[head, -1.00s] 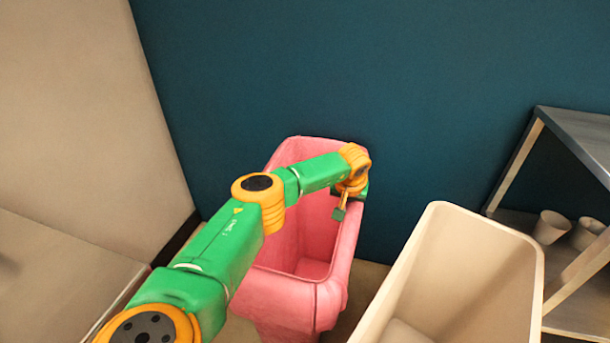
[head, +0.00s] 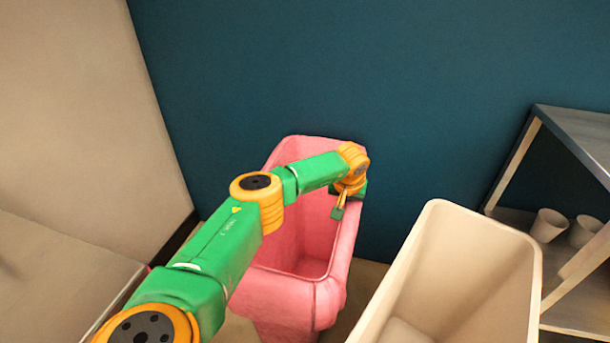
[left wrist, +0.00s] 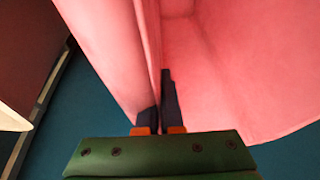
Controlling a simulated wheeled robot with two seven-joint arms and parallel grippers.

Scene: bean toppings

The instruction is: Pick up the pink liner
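The pink liner (head: 335,282) stands open-topped against the teal wall, draped over the bin it lines. My left gripper (head: 361,193) is at the liner's right rim near its far corner, reached by the green and yellow arm across the opening. In the left wrist view, the pink liner (left wrist: 232,62) fills the upper part. The dark fingers of my left gripper (left wrist: 159,105) sit close together, one on each side of the liner's wall edge, pinching it. The lower part of one finger is partly hidden by the pink wall. My right gripper is out of view.
A cream, empty-looking bin (head: 462,255) stands right of the pink liner. A metal shelf (head: 578,130) with white cups (head: 549,225) is at the far right. A pale counter (head: 60,275) lies at left. The teal wall (head: 350,70) closes off the back.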

